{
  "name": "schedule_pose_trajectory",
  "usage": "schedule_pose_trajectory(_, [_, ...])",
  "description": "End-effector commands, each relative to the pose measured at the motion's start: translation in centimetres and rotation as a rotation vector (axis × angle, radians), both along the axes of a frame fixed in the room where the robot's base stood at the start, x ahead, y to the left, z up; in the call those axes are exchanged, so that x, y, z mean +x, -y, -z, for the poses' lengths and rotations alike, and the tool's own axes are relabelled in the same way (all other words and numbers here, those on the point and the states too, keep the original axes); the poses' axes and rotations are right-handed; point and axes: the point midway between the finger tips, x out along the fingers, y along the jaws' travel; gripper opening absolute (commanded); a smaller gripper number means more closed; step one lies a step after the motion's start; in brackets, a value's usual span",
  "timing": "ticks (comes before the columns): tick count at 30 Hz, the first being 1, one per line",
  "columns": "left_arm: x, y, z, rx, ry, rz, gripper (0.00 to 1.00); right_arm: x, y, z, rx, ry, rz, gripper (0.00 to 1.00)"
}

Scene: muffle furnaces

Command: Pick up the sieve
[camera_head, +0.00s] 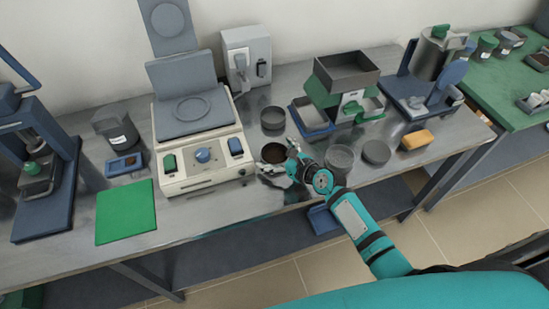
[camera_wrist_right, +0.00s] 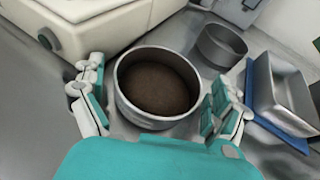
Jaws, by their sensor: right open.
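A round, shallow metal sieve (camera_head: 273,152) with a brown inside stands on the steel bench, just right of the cream device. It fills the middle of the right wrist view (camera_wrist_right: 157,82), upright on the bench. I cannot tell whether the brown is mesh or material in it. My right gripper (camera_head: 277,161) is open, with its fingers on either side of the sieve. In the wrist view the right gripper (camera_wrist_right: 155,92) shows a gap between the left finger and the rim; the right finger is close to the wall. My left gripper is not in view.
A grey round pan (camera_head: 273,118) stands behind the sieve. A mesh-like round vessel (camera_head: 340,157) and another round pan (camera_head: 376,152) stand to the right. The cream device (camera_head: 200,150) is close on the left, a blue tray (camera_head: 312,118) at back right. Bare bench lies in front.

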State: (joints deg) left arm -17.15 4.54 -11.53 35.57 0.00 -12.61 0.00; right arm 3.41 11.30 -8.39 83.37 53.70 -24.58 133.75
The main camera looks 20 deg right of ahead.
Motion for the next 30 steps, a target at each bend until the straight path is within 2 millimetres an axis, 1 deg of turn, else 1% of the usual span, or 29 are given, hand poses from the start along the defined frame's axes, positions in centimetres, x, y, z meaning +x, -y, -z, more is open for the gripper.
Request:
schedule_pose_trajectory(4, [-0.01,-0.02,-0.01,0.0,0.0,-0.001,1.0,-0.01,-0.01,-0.01,0.001,0.0,0.0,1.0])
schedule_pose_trajectory(5, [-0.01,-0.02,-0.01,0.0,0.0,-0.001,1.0,-0.02,0.0,-0.02,0.001,0.0,0.0,0.99])
schedule_pose_trajectory(20, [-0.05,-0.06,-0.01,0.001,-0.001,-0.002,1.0,-0.06,0.01,0.01,0.0,-0.001,0.0,0.33])
schedule_pose_trajectory(21, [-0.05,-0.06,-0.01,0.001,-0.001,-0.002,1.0,-0.03,0.03,-0.04,0.0,0.0,0.0,0.32])
schedule_pose_trajectory(27, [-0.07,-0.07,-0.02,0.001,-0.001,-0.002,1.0,-0.04,0.02,-0.07,0.0,0.0,0.0,0.31])
schedule_pose_trajectory(30, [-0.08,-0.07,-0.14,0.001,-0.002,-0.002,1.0,-0.03,-0.01,-0.4,0.002,0.0,-0.001,0.31])
